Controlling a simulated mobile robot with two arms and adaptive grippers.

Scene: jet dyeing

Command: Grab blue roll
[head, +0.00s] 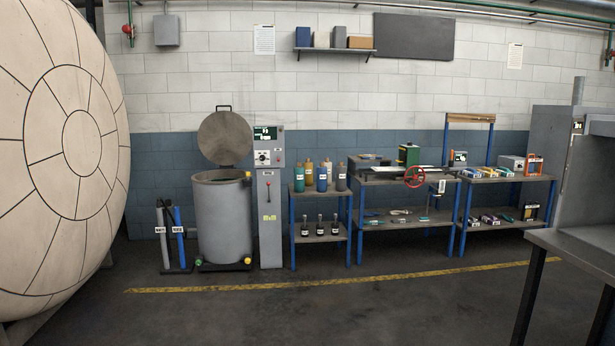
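A slim blue roll (179,236) with a white label stands upright, slightly tilted, on a low dark stand (178,270) on the floor by the wall. A grey roll (163,235) with a white label stands beside it on the left. Both are left of the grey vat. Neither of my grippers is in view, and nothing is seen touching the blue roll.
The grey vat (222,220) with a raised lid and a control cabinet (270,215) are right of the rolls. A huge cream drum (60,140) fills the left. Shelf tables (320,191) line the wall. A grey table (580,250) is near right. The middle floor is clear.

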